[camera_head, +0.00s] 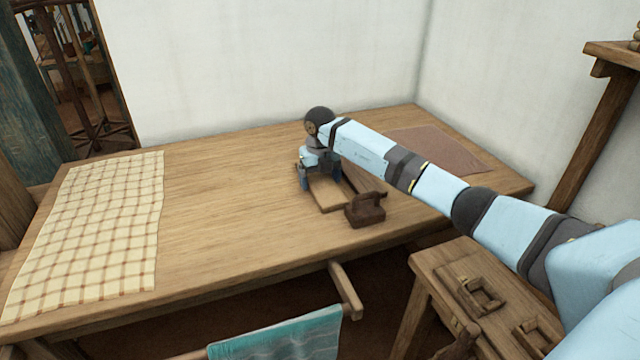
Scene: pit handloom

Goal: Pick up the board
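A flat brown wooden board (330,197) lies on the wooden table, right of its middle. Part of it is hidden by my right gripper and arm. My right gripper (320,184) points down over the board's left part, its two dark fingers spread apart. The fingertips are low, close to the board and table; I cannot tell whether they touch the board. My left gripper is not in view.
A dark wooden block with a handle (366,209) stands close to the board's front right. A checked cloth (95,225) covers the table's left end. A brown mat (440,146) lies at the right, behind my arm. The table's middle left is clear.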

